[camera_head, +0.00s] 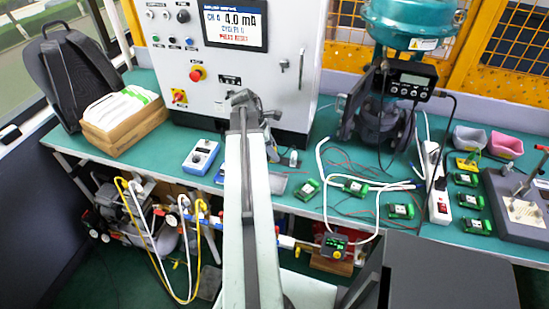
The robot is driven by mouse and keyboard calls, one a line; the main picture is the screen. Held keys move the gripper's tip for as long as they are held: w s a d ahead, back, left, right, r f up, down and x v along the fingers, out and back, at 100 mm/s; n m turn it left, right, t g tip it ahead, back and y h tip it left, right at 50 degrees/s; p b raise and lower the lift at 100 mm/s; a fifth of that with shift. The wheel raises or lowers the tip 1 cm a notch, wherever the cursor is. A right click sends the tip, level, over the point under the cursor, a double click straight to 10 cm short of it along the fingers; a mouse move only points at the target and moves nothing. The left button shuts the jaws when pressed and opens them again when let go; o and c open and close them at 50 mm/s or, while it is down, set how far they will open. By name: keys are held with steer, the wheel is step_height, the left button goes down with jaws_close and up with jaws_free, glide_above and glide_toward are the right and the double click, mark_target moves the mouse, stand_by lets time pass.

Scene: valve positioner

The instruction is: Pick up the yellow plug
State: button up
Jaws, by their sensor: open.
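A small yellow piece (466,164) lies on the green bench at the right, just in front of the grey and pink bins. It may be the yellow plug, but it is too small to tell its exact shape. My arm reaches up the middle of the view, and my gripper (257,106) is at its far end, in front of the grey control cabinet. The gripper is open with nothing seen in it, and its fingers are hard to make out. It is well to the left of the yellow piece and apart from it.
Several green modules (401,211), a white power strip (436,182) and loose cables lie on the bench at right. The valve with its positioner (405,85) stands behind them. A wooden box (122,128) and backpack (68,78) are at left. A yellow hose (150,255) hangs below the bench.

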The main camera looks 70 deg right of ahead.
steer(key=shift+r, duration=0.1)
jaws_close()
step_height(320, 180, up, 10)
steer(key=p, duration=1)
steer(key=shift+r, duration=0.15)
